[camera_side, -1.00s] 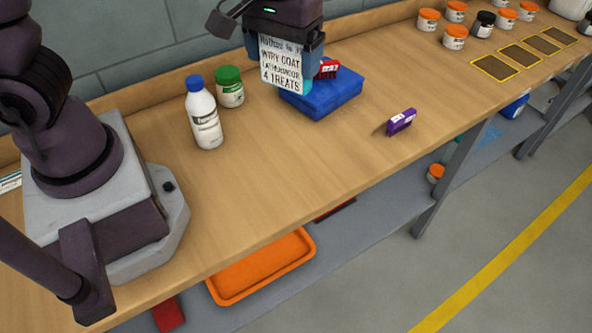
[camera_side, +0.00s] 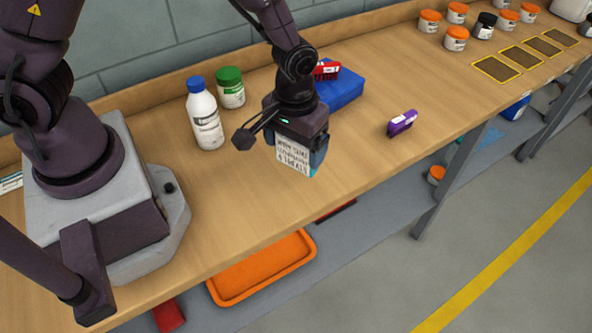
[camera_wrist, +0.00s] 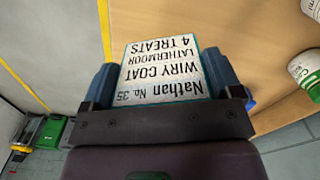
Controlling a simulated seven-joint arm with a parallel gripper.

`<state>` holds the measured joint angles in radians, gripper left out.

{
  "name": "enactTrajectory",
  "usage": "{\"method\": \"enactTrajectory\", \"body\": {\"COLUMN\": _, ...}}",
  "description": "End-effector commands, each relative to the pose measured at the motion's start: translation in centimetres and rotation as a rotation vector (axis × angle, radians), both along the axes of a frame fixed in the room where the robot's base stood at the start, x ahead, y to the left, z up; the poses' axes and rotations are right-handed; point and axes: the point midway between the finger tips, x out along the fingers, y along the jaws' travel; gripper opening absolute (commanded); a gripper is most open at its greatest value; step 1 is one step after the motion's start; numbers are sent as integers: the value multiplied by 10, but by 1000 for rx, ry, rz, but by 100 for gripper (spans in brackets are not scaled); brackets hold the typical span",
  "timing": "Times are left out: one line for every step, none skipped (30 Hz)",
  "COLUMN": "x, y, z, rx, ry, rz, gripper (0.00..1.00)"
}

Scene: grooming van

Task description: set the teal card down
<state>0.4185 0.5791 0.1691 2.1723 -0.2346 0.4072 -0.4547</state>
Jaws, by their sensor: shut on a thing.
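The teal card (camera_side: 294,157) has a white printed face and a teal edge. My gripper (camera_side: 302,143) is shut on it, and the card appears to be above the bench toward its front edge. The gap beneath it is hard to judge. In the wrist view, the card (camera_wrist: 160,62) sits between my gripper's blue fingers (camera_wrist: 160,80). Its text is upside down there and reads Nathan No. 35, wiry coat, Lathermoor, 4 treats.
A white bottle (camera_side: 205,118) and green-lidded jar (camera_side: 230,90) stand left. A blue block (camera_side: 342,88) with a red brush (camera_side: 327,70) is behind my gripper. A purple item (camera_side: 402,123) lies right. Bare bench (camera_side: 250,205) surrounds the card. Jars and yellow-edged dark pads (camera_side: 496,69) are far right.

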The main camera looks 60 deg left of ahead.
Motion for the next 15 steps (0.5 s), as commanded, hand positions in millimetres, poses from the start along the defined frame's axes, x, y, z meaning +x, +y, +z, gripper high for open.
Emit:
{"method": "enactTrajectory", "body": {"x": 0, "y": 0, "z": -8, "rx": 1, "ry": 4, "rz": 1, "gripper": 61}}
{"method": "enactTrajectory", "body": {"x": 0, "y": 0, "z": -12, "rx": 1, "ry": 3, "rz": 1, "gripper": 61}}
{"method": "enactTrajectory", "body": {"x": 0, "y": 0, "z": -15, "rx": 1, "ry": 1, "rz": 1, "gripper": 61}}
{"method": "enactTrajectory", "body": {"x": 0, "y": 0, "z": -18, "rx": 1, "ry": 1, "rz": 1, "gripper": 61}}
{"method": "enactTrajectory", "body": {"x": 0, "y": 0, "z": -20, "rx": 0, "ry": 2, "rz": 1, "gripper": 61}}
{"method": "enactTrajectory", "body": {"x": 0, "y": 0, "z": -25, "rx": 0, "ry": 2, "rz": 1, "gripper": 61}}
{"method": "enactTrajectory", "body": {"x": -1, "y": 0, "z": -30, "rx": 0, "ry": 3, "rz": 1, "gripper": 61}}
{"method": "enactTrajectory", "body": {"x": -1, "y": 0, "z": -34, "rx": 1, "ry": 4, "rz": 0, "gripper": 61}}
{"method": "enactTrajectory", "body": {"x": 0, "y": 0, "z": -40, "rx": 1, "ry": 3, "rz": 0, "gripper": 61}}
{"method": "enactTrajectory", "body": {"x": 0, "y": 0, "z": -44, "rx": 1, "ry": 3, "rz": 1, "gripper": 61}}
{"method": "enactTrajectory", "body": {"x": 0, "y": 0, "z": -47, "rx": 1, "ry": 3, "rz": 1, "gripper": 61}}
{"method": "enactTrajectory", "body": {"x": 0, "y": 0, "z": -51, "rx": 0, "ry": 0, "rz": 1, "gripper": 61}}
{"method": "enactTrajectory", "body": {"x": 0, "y": 0, "z": -52, "rx": 0, "ry": 0, "rz": 1, "gripper": 61}}
{"method": "enactTrajectory", "body": {"x": 0, "y": 0, "z": -54, "rx": -1, "ry": 0, "rz": 1, "gripper": 61}}
{"method": "enactTrajectory", "body": {"x": 0, "y": 0, "z": -54, "rx": -1, "ry": 0, "rz": 0, "gripper": 61}}
